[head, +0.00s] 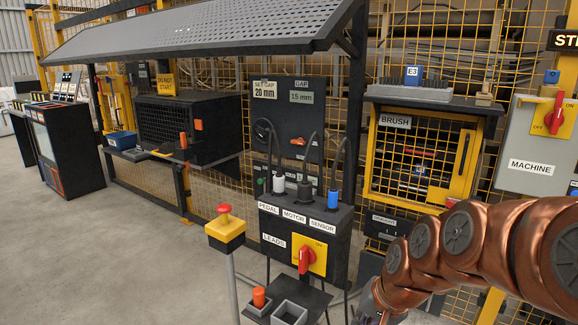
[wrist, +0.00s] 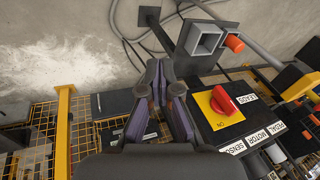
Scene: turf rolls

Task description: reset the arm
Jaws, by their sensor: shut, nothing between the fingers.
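My copper-coloured arm (head: 455,250) reaches in from the right of the head view and bends down toward the bottom edge. My gripper (wrist: 158,70) shows in the wrist view with its two dark fingers shut and nothing between them. In the head view its end is mostly cut off by the bottom edge. In the wrist view the gripper is beside the black leads box (wrist: 215,130), which carries a red rotary switch (wrist: 223,100) on a yellow plate. I cannot tell whether it touches the box.
The leads box (head: 330,232) has pedal, motor and sensor plugs on top. A post with a red button (head: 224,217) stands left of it. A small tray holds an orange peg (head: 259,297). A brush cabinet (head: 420,150) and machine switch box (head: 530,150) are behind. Open floor (head: 120,260) lies left.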

